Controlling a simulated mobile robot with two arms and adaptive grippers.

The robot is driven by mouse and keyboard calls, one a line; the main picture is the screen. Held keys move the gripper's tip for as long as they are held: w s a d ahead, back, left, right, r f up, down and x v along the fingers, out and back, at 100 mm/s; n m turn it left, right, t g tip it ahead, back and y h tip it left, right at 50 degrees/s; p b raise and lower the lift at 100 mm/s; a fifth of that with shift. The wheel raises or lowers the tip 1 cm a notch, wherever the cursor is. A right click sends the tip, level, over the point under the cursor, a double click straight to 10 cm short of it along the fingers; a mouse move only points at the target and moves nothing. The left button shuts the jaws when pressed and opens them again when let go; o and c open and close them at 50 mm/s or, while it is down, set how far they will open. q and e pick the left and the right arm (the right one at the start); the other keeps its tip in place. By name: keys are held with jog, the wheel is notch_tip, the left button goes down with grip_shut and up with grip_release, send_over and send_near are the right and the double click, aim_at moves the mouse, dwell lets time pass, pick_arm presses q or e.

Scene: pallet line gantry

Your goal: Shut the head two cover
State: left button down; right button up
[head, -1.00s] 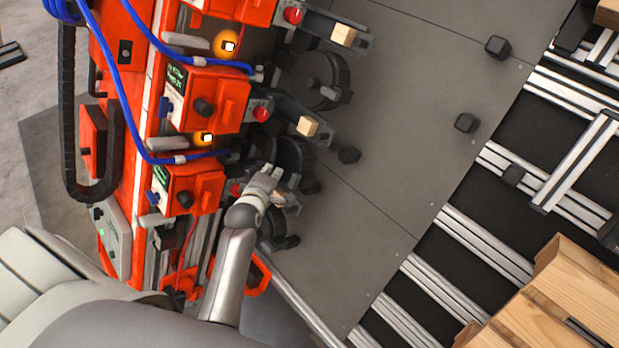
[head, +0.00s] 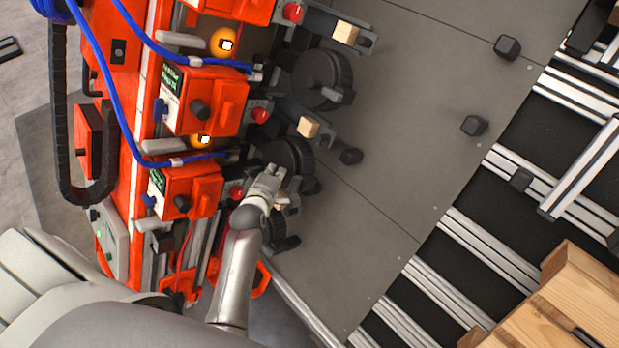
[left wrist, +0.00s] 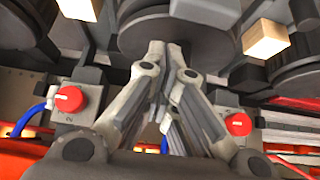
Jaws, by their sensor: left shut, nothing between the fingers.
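Several orange head units stand in a row at the left in the head view: a near one (head: 187,186), a middle one (head: 205,100) and a far one, cut by the top edge. I cannot read which is head two or make out its cover for certain. Dark round discs sit to their right, a middle one (head: 286,158) and a far one (head: 321,79). My left gripper (head: 271,173) is shut and empty beside the middle disc. In the left wrist view its fingertips (left wrist: 171,46) overlap a dark disc (left wrist: 200,30); contact is unclear. My right gripper is out of view.
Red knobs (head: 260,115) and arms with wooden blocks (head: 308,127) stick out between the discs. Blue hoses (head: 110,95) cross the heads. The grey plate (head: 410,130) to the right is mostly clear, with dark pads (head: 474,125). A wooden crate (head: 570,285) stands lower right.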

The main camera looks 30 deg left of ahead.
pick_arm(q)
jog(key=s+a+r, duration=0.3)
jog(key=s, duration=0.3)
jog(key=shift+s+r, duration=0.3)
jog(key=shift+r, duration=0.1)
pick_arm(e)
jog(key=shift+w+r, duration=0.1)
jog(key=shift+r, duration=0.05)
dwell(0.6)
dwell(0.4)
